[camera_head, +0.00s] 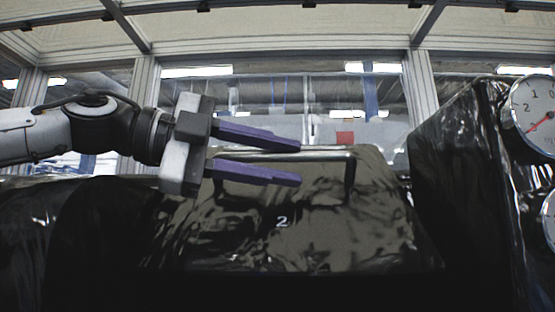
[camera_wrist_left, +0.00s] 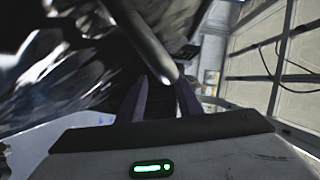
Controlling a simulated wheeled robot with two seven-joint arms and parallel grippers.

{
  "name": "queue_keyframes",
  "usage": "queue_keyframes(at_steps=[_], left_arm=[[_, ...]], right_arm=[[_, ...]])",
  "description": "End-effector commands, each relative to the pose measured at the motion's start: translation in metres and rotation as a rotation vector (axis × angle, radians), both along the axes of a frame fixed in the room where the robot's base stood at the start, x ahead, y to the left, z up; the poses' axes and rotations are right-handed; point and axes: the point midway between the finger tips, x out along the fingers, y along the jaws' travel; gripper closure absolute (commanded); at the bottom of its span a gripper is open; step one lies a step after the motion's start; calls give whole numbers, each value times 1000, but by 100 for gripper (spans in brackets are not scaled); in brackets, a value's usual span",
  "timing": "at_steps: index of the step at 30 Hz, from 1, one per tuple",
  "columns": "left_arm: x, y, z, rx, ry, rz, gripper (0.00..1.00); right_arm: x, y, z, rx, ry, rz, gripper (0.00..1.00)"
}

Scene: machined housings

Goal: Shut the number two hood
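The number two hood (camera_head: 385,225) is a dark glossy panel with a white "2" on the face toward me. A metal bar handle (camera_head: 351,175) is fixed near its upper edge. My left gripper (camera_head: 300,164) comes in from the left at the handle, its two purple fingers apart, one above the other. The bar lies at the fingers, partly hidden by them. In the left wrist view the bar (camera_wrist_left: 145,35) reaches down to the gap between the fingers (camera_wrist_left: 160,98); contact cannot be told. My right gripper is not in view.
A dark glossy housing (camera_head: 455,170) stands close on the right, with a round gauge (camera_head: 535,115) beside it. Another dark rounded housing (camera_head: 25,235) is at the left. Behind are a window and metal frame posts (camera_head: 420,85).

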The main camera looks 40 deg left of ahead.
Motion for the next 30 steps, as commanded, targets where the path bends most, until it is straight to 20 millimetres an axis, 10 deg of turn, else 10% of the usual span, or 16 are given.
queue_keyframes(at_steps=[30], left_arm=[[0,0,100,-1,1,-1,69]], right_arm=[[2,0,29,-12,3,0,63]])
